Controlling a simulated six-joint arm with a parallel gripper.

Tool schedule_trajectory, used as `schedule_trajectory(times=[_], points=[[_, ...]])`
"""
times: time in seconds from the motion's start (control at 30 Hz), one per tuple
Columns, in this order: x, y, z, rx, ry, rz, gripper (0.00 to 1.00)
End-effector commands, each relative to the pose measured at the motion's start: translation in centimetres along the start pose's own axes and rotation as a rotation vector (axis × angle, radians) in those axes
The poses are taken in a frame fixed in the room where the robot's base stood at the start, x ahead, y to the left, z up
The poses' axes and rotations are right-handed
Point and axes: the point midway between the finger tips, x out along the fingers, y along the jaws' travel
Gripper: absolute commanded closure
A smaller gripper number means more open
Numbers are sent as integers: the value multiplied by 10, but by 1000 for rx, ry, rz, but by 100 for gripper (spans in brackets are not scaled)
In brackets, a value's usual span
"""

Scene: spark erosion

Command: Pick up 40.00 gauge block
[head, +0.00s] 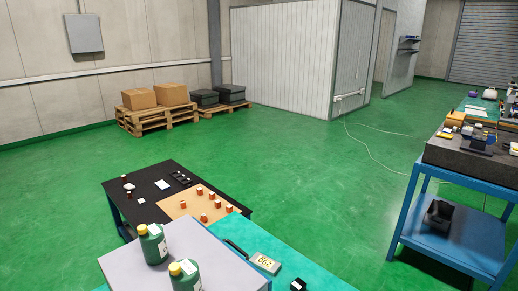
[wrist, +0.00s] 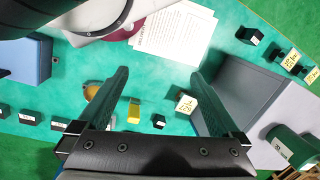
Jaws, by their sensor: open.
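My gripper (wrist: 158,75) is open and empty in the wrist view, its two dark green fingers spread above a teal mat (wrist: 160,68). Between and below the fingers are a yellow block (wrist: 134,111), a small black block (wrist: 159,121) and a dark block with a pale labelled top (wrist: 186,104), close to the right finger. Other dark blocks with pale labels (wrist: 290,60) lie at the upper right. Several black blocks (wrist: 27,117) lie in a row at the left. The labels are too small to read, so I cannot tell which is the 40.00 gauge block.
Printed sheets (wrist: 175,38) lie on the mat. A grey box-like body (wrist: 240,95) stands right of the right finger, with a green bottle (wrist: 290,146) beyond it. A blue block-like thing (wrist: 22,65) is at the left. In the head view, a black-topped table (head: 150,180) holds small orange pieces.

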Motion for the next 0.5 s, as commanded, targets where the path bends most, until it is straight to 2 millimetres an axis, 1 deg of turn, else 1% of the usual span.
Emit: schedule_trajectory(times=[0.07,0.1,0.17,0.37,0.4,0.43,0.47,0.5], points=[[1,1,2,13,-2,-1,2],[1,1,2,12,-2,0,9],[1,0,1,11,-2,0,20],[1,0,1,9,-2,0,20],[1,1,-1,-12,1,6,20],[1,1,-5,-60,6,20,20],[1,2,-13,-145,14,45,20],[2,4,-29,-324,27,96,20]])
